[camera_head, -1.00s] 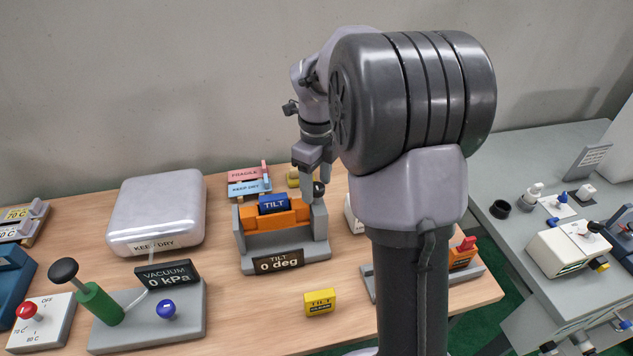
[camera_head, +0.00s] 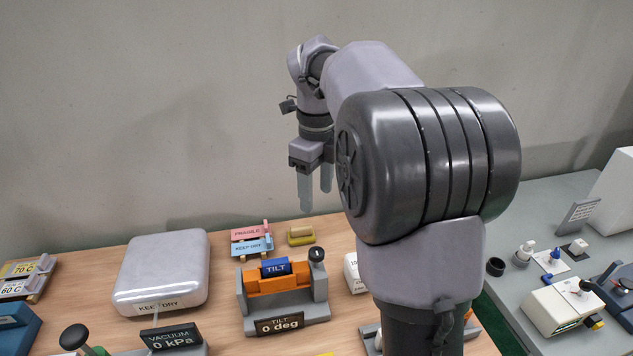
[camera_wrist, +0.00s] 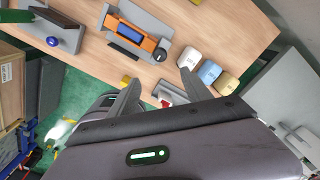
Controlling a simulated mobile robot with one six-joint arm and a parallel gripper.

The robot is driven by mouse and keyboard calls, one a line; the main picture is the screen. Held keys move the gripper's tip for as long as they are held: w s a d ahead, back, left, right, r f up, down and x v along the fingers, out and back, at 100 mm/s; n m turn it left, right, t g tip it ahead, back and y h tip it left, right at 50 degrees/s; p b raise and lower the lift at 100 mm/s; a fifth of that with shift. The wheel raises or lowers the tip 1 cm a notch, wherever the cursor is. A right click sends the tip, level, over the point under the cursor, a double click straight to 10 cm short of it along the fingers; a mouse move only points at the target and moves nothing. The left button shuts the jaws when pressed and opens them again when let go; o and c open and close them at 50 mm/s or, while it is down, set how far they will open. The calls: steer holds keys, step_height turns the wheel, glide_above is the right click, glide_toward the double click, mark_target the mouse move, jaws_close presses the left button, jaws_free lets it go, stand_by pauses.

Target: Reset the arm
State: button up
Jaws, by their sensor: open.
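My gripper (camera_head: 316,190) is open and empty. It hangs above the back of the wooden table with its fingers pointing down, clear of the things below. In the wrist view its two fingers (camera_wrist: 158,90) stand apart with nothing between them. The tilt stand (camera_head: 284,310) reads "0 deg" and carries an orange cradle (camera_head: 262,285) with a blue "TILT" block (camera_head: 275,268). Its dark knob (camera_head: 317,255) is at the right end, apart from my gripper.
A silver "KEEP DRY" case (camera_head: 165,270) and a vacuum gauge (camera_head: 172,338) reading "0 kPa" stand left. Pink and blue label blocks (camera_head: 252,240) and a yellow piece (camera_head: 301,234) lie behind the stand. A grey bench (camera_head: 560,180) with devices is right. The air by the wall is free.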

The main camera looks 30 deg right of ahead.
stand_by(0.4)
steer(key=s+a+f+n+t+y+b, duration=0.1)
steer(key=s+a+f+n+t+b, duration=0.2)
steer(key=s+a+f+n+b, duration=0.2)
steer(key=s+a+f+n+t+y+b, duration=0.1)
steer(key=s+a+f+n+b, duration=0.4)
steer(key=s+a+n, duration=0.7)
steer(key=s+f+n+t, duration=0.1)
steer(key=s+f+n, duration=0.1)
steer(key=s+n, duration=0.3)
steer(key=shift+a+n+t, duration=0.3)
steer(key=shift+n+t, duration=0.1)
steer(key=shift+n, duration=1.6)
